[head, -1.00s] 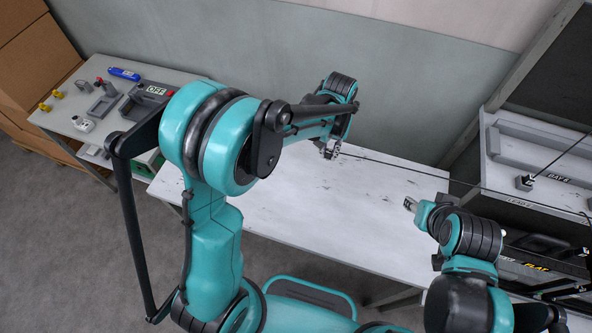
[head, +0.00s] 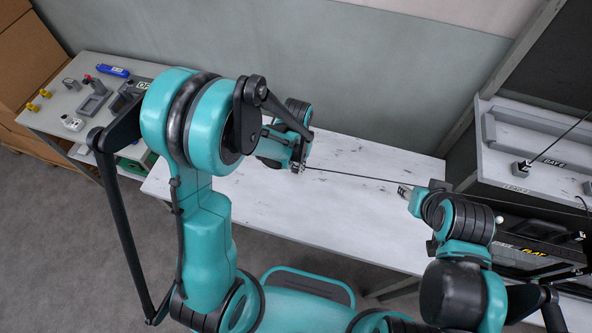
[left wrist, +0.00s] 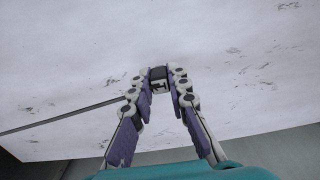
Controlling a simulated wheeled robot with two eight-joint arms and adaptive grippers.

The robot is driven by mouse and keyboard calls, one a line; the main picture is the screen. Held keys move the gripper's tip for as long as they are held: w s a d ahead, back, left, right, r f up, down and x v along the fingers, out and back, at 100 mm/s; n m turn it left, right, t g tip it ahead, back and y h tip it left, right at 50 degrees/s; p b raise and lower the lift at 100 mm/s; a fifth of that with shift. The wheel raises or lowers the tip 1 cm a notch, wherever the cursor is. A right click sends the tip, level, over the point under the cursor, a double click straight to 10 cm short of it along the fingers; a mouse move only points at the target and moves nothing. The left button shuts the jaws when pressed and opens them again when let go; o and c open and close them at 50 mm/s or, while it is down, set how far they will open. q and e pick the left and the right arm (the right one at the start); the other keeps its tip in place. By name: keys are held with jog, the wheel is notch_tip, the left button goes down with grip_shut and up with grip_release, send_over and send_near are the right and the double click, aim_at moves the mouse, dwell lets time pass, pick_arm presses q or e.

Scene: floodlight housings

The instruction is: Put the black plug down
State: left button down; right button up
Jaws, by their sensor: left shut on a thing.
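My left gripper (head: 298,168) is over the white table, toward its back left. In the left wrist view my left gripper (left wrist: 159,82) is shut on the black plug (left wrist: 158,73), which has a pale marked label. The plug is between the fingertips, close above the white tabletop; I cannot tell whether it touches. Its dark cable (head: 355,177) runs taut to the right in the head view, toward the right arm. My right gripper (head: 404,191) is above the table's right part; its jaw opening is too small to tell.
The white table (head: 350,215) is bare and scuffed. At the right stands a grey bay unit (head: 488,160) with a small dark block (head: 521,168) and another cable. A side table (head: 50,115) at the left carries a blue tool (head: 113,71) and small parts.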

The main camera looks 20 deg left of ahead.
pick_arm(q)
notch_tip(320, 180, down, 2)
jog(key=shift+f, duration=0.25)
jog(key=shift+f+b, duration=0.15)
jog(key=shift+b, duration=0.3)
jog(key=c, duration=1.5)
grip_release()
jog(key=shift+o, duration=0.2)
